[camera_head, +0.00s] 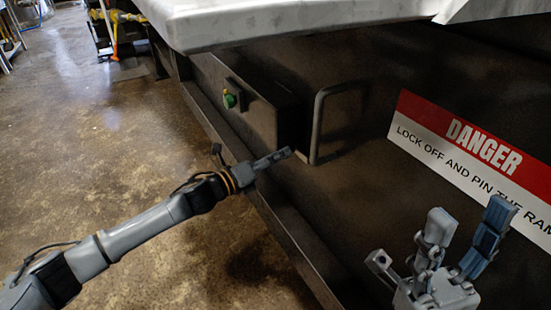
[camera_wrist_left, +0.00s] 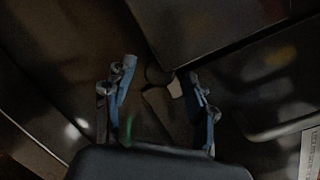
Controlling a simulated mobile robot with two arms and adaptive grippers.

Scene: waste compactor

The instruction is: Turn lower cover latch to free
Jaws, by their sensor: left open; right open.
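My left gripper (camera_head: 278,158) is at the dark machine front, just left of the bent handle bar, and seen edge-on. In the left wrist view its two blue-grey fingers (camera_wrist_left: 162,82) are apart, with nothing gripped. Between and beyond them is a small dark round part with a pale tab (camera_wrist_left: 174,88), which looks like the latch. It is dim, so I cannot tell its exact position or whether a finger touches it. I cannot make out the latch in the head view. My right gripper (camera_head: 468,228) is open and empty at lower right, in front of the machine.
A dark box (camera_head: 240,105) with a green knob (camera_head: 229,100) juts from the machine. A bent handle bar (camera_head: 318,125) stands beside it. A danger sign (camera_head: 470,150) is at right. A pale ledge (camera_head: 290,22) overhangs above. The floor (camera_head: 110,140) at left is clear.

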